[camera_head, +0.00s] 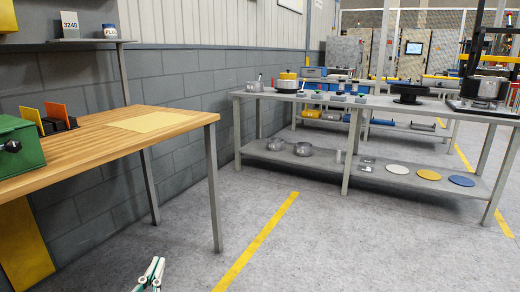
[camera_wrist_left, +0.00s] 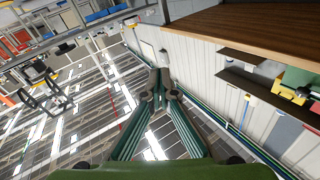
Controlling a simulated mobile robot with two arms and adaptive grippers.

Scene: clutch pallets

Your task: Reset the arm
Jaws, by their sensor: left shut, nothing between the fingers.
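My left gripper (camera_head: 156,266) shows at the bottom edge of the head view, over the grey floor and in front of the wooden table. In the left wrist view the gripper (camera_wrist_left: 160,80) has its two dark fingertips together, with nothing between them. It touches no object. The rest of the left arm is out of the head view. My right gripper shows in neither view.
A wooden table (camera_head: 180,124) with a green box (camera_head: 18,148) stands at the left. A long grey workbench (camera_head: 330,103) with metal parts and lower-shelf discs stands at the back right. The floor (camera_head: 330,245) between and in front is clear.

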